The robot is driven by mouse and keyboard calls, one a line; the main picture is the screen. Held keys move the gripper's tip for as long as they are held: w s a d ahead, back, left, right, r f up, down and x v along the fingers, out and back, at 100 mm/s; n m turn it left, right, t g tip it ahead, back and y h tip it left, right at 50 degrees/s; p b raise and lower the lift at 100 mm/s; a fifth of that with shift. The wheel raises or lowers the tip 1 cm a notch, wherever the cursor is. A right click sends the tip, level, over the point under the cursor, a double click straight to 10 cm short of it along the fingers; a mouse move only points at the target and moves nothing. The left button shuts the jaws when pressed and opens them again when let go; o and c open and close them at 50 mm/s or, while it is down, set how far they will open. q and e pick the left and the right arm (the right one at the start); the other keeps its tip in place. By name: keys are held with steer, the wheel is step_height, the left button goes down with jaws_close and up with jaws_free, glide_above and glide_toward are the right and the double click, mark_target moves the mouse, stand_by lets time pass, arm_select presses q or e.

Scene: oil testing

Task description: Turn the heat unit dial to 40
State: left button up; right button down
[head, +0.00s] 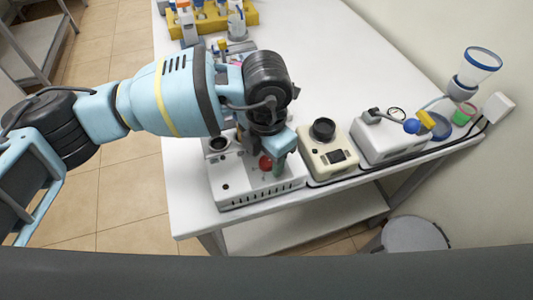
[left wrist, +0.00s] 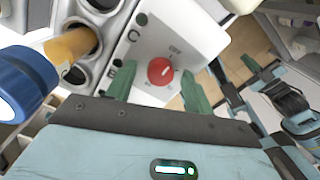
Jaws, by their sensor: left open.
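The heat unit (head: 232,186) is a white box at the near left edge of the table. Its red dial (head: 266,162) shows beside my left gripper (head: 279,160) in the head view. In the left wrist view the red dial (left wrist: 160,72) has a short white mark pointing to the upper right; the scale print around it is too small to read. My left gripper's two green fingers (left wrist: 157,79) are open, one on each side of the dial, with visible gaps. Whether the fingertips reach the dial's depth is unclear. My right gripper is not in view.
A beige device with a black round top (head: 323,129) and a white device (head: 382,138) stand to the right. A yellow rack (head: 243,17) is at the back. The table's middle is clear.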

arm_select(q)
steer(key=c, duration=1)
steer(key=shift+o, duration=0.2)
